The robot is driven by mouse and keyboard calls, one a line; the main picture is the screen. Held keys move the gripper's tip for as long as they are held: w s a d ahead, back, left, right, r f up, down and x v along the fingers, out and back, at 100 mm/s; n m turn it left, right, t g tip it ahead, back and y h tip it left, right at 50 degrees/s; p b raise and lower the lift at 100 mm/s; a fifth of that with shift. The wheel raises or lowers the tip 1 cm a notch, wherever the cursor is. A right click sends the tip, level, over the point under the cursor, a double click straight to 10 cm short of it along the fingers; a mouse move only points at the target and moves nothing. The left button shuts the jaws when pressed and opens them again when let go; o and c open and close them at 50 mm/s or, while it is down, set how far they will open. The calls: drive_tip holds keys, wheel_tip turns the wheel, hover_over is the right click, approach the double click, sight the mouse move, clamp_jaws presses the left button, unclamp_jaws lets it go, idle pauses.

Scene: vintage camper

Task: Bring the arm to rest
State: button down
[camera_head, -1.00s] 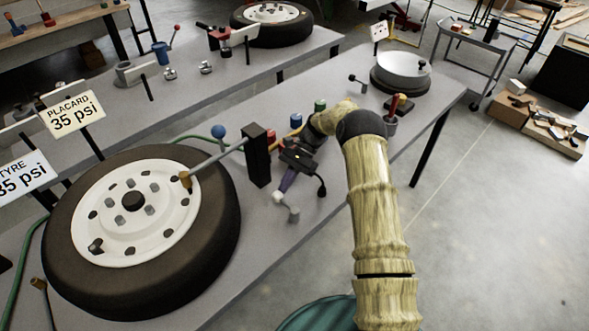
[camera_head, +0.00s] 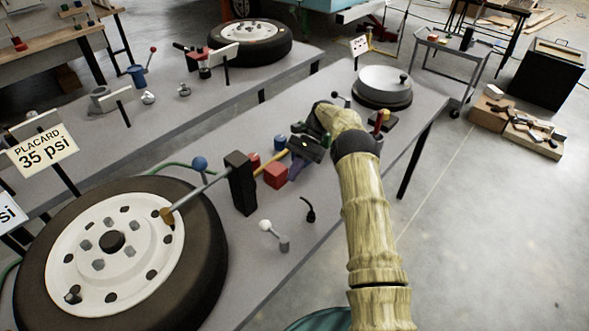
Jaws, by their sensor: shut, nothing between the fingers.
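My arm, in a bamboo-like finish, reaches up from the bottom right over the grey bench (camera_head: 330,235). My gripper (camera_head: 295,174) hangs from its dark wrist above the middle of the bench, pointing down and a little left. A red block (camera_head: 275,176) shows just left of the fingers; I cannot tell the gap. Part of the bench behind the wrist is hidden.
A wheel (camera_head: 207,262) lies at the left, near a black post (camera_head: 240,184). A white-knobbed lever (camera_head: 280,240) and black hook (camera_head: 308,210) stand in front of the gripper. A round pale-topped device (camera_head: 382,82) sits beyond. Open floor (camera_head: 480,230) lies right.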

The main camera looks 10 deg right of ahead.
drive_tip(key=s+a+r+n+t+h+p, duration=0.15)
drive_tip(key=s+r+n+t+h, duration=0.25)
drive_tip(key=s+r, duration=0.45)
drive_tip(key=s+d+r+n+t+h+p, duration=0.1)
drive_tip(key=s+d+r+n+t, duration=0.1)
drive_tip(key=s, duration=0.8)
drive_tip(key=s+d+r+n+t+h+p, duration=0.1)
drive_tip(key=s+d+r+n+t+h, duration=0.1)
drive_tip(key=s, duration=0.7)
wheel_tip(320, 180, up, 2)
drive_tip(key=shift+s+d+r+n+t, duration=0.15)
drive_tip(key=shift+s+n+t, duration=0.2)
drive_tip(key=shift+n+t, duration=0.35)
